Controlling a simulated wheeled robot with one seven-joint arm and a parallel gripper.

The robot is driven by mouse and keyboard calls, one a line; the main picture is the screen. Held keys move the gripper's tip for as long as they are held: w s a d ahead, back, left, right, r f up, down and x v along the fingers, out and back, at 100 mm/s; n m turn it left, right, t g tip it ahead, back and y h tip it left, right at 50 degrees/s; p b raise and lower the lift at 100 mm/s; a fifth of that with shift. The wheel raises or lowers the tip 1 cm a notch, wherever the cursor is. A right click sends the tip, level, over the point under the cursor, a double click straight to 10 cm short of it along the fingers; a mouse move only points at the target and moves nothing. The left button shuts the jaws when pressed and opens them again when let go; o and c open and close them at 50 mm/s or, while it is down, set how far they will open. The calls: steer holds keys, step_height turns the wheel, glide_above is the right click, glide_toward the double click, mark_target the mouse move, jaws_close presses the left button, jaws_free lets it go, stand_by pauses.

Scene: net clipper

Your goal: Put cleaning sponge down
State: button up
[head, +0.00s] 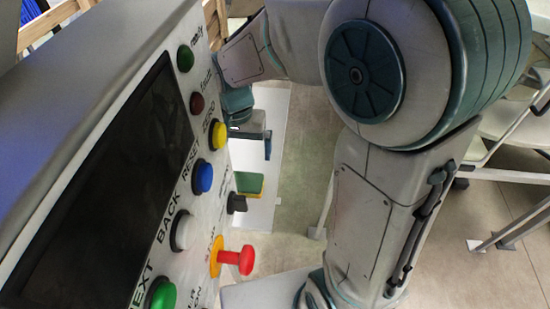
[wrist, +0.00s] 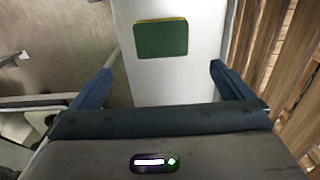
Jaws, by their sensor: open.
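The cleaning sponge (head: 250,184) is a flat block with a green face and a thin yellow side. In the head view it lies on a narrow white surface (head: 268,215), just right of the control panel. In the wrist view the sponge (wrist: 161,40) lies flat on the same white surface (wrist: 200,85), apart from both fingers. My gripper (wrist: 160,78) is open and empty, with the sponge ahead of the gap between its blue fingers. In the head view my gripper (head: 262,140) is partly hidden by the arm and stands just above the sponge in the picture.
A control panel (head: 120,190) with a dark screen and several coloured buttons fills the left. A red stop knob (head: 236,260) sticks out from it near the sponge. Wooden slats (wrist: 288,75) stand at the right of the wrist view. Metal frames (head: 510,235) stand at right.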

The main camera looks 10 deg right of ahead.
steer(key=s+d+r+n+t, duration=0.2)
steer(key=s+d+r+n, duration=0.1)
steer(key=s+d, duration=0.8)
steer(key=shift+s+d+r+n+t, duration=0.3)
steer(key=shift+s+r+n+t, duration=0.1)
steer(key=shift+r, duration=0.35)
steer(key=shift+r+p, duration=0.35)
